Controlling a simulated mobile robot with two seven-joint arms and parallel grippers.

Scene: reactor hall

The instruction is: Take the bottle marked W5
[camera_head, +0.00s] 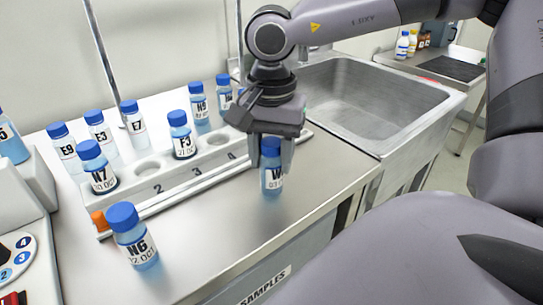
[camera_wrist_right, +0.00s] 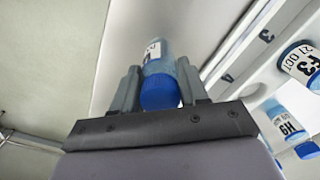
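A blue-capped bottle (camera_head: 272,182) stands on the steel counter in front of the rack; its label starts with W, and the rest is covered. My right gripper (camera_head: 272,155) points down over it, one finger on each side of the cap. In the right wrist view the bottle (camera_wrist_right: 160,75) is between the two fingers (camera_wrist_right: 160,85); I cannot tell whether they press on it. At the head view's left edge, a cut-off bottle (camera_head: 12,145) shows only a 5. My left gripper is not in view.
Bottles E9 (camera_head: 66,150), E3 (camera_head: 101,135), E7 (camera_head: 133,125) and others stand behind. N6 (camera_head: 133,238) stands at the front left. A sink (camera_head: 350,95) lies right.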

